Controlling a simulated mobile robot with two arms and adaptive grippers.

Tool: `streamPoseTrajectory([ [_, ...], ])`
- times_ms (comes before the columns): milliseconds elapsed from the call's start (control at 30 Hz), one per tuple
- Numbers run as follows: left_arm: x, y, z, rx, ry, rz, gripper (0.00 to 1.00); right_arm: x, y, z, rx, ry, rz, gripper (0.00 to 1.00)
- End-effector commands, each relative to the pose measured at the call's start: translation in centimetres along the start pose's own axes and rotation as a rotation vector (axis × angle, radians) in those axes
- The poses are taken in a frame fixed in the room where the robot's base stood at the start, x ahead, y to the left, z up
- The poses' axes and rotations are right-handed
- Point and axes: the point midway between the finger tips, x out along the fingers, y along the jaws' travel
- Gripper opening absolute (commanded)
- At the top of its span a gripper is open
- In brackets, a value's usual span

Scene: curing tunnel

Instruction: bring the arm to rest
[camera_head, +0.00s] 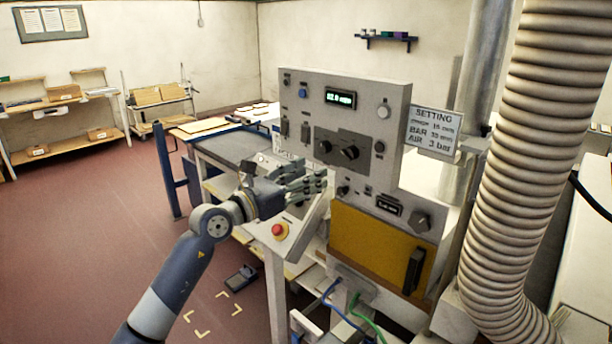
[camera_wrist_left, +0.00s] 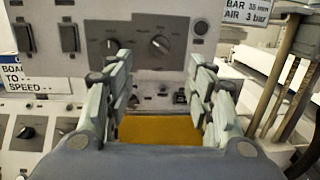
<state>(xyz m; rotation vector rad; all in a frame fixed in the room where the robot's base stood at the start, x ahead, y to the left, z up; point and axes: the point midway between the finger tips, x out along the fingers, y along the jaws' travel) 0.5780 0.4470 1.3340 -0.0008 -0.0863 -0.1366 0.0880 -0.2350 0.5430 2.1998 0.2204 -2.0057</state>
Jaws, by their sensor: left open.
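My left arm comes in from the lower left in the head view. Its left gripper (camera_head: 308,183) is in front of the grey control panel (camera_head: 298,80), level with the panel's lower part. In the left wrist view the left gripper (camera_wrist_left: 162,88) is open, its two fingers apart with nothing between them. Beyond the fingers show two dark knobs (camera_wrist_left: 158,44) on the panel and a yellow-orange plate (camera_wrist_left: 160,130). I cannot tell from these frames how far the fingertips are from the panel. My right gripper is not in view.
A large ribbed hose (camera_head: 535,150) hangs at the right. A setting sign (camera_head: 434,130) stands beside the panel. A red button (camera_head: 279,230) is on the sloped console below the gripper. Blue and green cables (camera_head: 352,306) run below. The red floor (camera_head: 90,220) at left is clear.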

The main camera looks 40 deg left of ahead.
Motion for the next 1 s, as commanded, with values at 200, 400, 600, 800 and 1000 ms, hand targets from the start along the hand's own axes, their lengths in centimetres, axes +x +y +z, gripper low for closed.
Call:
streamPoseTrajectory([
  [200, 0.0, 0.0, 0.0, 0.0, 0.0, 0.0, 0.5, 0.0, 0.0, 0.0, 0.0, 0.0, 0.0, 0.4],
  [400, 0.0, 0.0, 0.0, 0.0, 0.0, 0.0, 0.5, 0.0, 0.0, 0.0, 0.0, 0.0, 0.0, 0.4],
  [600, 0.5, 0.2, -4.7, -0.164, 0.024, -0.01, 0.5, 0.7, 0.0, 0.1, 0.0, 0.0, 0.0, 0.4],
  [800, 0.6, 0.5, -18.8, -0.702, 0.078, 0.033, 0.5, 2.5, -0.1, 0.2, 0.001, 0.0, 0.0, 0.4],
  [1000, -2.1, 0.1, -33.9, -1.213, 0.121, 0.203, 0.5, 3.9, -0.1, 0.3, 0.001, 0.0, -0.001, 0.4],
])
